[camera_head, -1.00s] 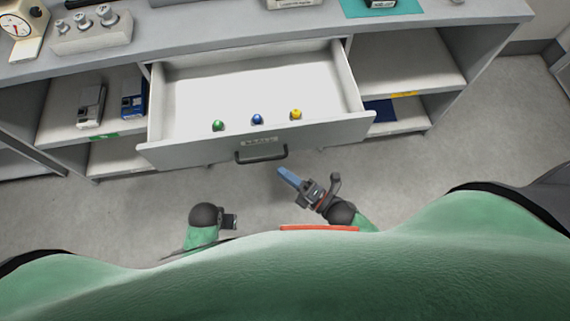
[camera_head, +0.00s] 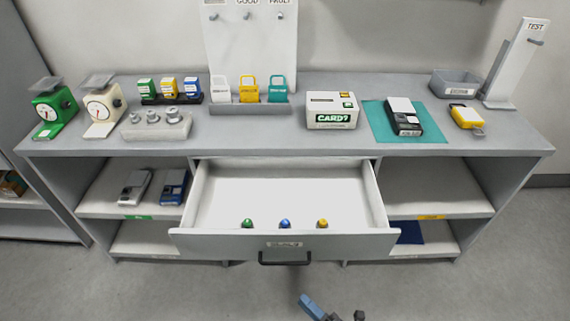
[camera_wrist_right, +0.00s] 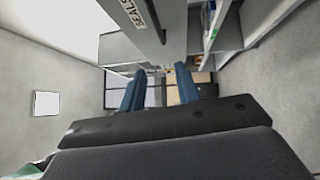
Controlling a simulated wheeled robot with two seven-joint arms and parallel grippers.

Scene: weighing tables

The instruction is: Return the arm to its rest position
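My right gripper (camera_head: 312,306) shows at the bottom edge of the head view, in front of the drawer and apart from it. In the right wrist view its two blue fingers (camera_wrist_right: 159,88) stand apart with nothing held between them. Most of my right arm is out of the head view. My left gripper is not in view.
The middle drawer (camera_head: 205,240) is pulled out, its dark handle (camera_head: 285,258) facing me. A green seal (camera_head: 247,223), a blue seal (camera_head: 285,223) and a yellow seal (camera_head: 322,223) lie inside near its front. Scales, weights and a box stand on the counter (camera_head: 250,146). Floor in front is clear.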

